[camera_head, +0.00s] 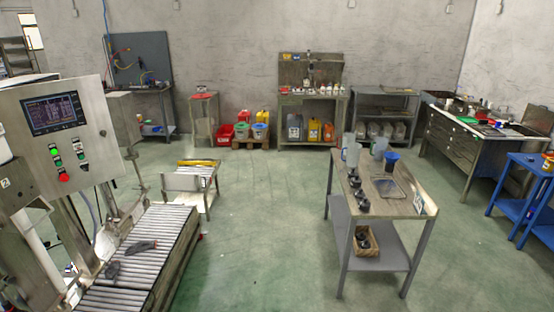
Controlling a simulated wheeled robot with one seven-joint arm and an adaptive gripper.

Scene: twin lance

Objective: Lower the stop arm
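I cannot pick out the stop arm for certain. A roller conveyor (165,232) runs along the lower left beneath the filling machine. Two small dark grey items (142,247) lie on its rollers; I cannot tell what they are. Beyond its far end stands a short roller section (209,172) with a pale plate (182,182) on its near left side and a yellow bar (198,163) across its far end. My gripper is not in view.
A control panel (88,130) with a screen and buttons stands at the left. A wooden-topped table (400,206) with jugs, a blue cup and dark parts stands right of centre. Green floor (262,215) is clear between conveyor and table. Benches line the back wall.

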